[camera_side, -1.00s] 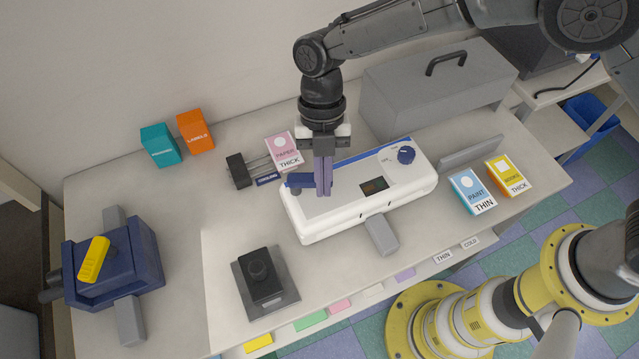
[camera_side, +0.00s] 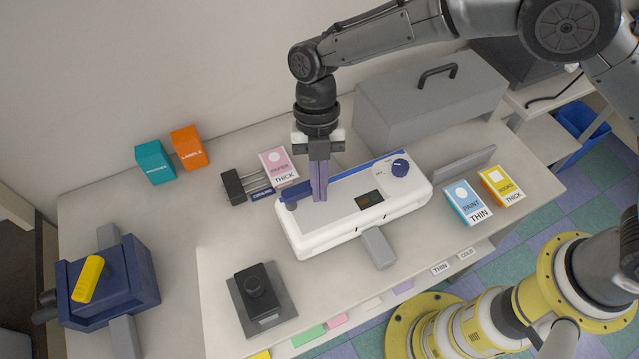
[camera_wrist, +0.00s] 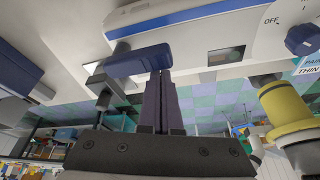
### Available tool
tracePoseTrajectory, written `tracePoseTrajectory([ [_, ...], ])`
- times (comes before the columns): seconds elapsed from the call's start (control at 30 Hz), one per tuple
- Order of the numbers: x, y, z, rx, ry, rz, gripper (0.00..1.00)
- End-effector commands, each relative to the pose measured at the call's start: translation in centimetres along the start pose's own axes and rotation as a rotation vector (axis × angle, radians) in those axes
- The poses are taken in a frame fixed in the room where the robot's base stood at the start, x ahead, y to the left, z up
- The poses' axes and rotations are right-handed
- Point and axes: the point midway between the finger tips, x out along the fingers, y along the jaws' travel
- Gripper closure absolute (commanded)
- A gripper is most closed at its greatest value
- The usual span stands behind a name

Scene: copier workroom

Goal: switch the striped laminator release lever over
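The white laminator (camera_side: 338,208) stands on the worktop, with a blue strip along its back edge. A dark blue lever (camera_side: 293,192) sits at its left end, also in the wrist view (camera_wrist: 140,61); I see no stripes on its visible faces. My gripper (camera_side: 319,197) points down over the laminator's left part, its purple-grey fingers together beside the lever's right end. In the wrist view my fingertips (camera_wrist: 161,74) are shut at that end and appear to touch it, not around it. The fingers hide part of the lever in the side view.
The laminator also has a blue knob (camera_side: 400,168) and a dark display (camera_side: 369,199). A navy device with a yellow lever (camera_side: 88,278) stands left. A black device (camera_side: 262,300) sits in front. Boxes and a grey case (camera_side: 430,105) stand behind and right. The front-middle worktop is mostly clear.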

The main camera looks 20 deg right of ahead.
Motion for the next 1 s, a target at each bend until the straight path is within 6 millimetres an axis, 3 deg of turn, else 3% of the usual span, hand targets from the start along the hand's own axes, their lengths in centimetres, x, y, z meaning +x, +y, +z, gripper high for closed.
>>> tracePoseTrajectory([
  [0.37, 0.0, -0.1, 0.1, 0.002, -0.011, 0.004, 1.0],
  [0.63, 0.9, -1.5, -3.7, 0.0, -0.004, 0.003, 1.0],
  [0.8, -3.2, -0.8, -3.5, 0.0, -0.005, 0.005, 1.0],
  [1.0, -6.7, -0.5, -3.6, 0.001, -0.003, 0.003, 1.0],
])
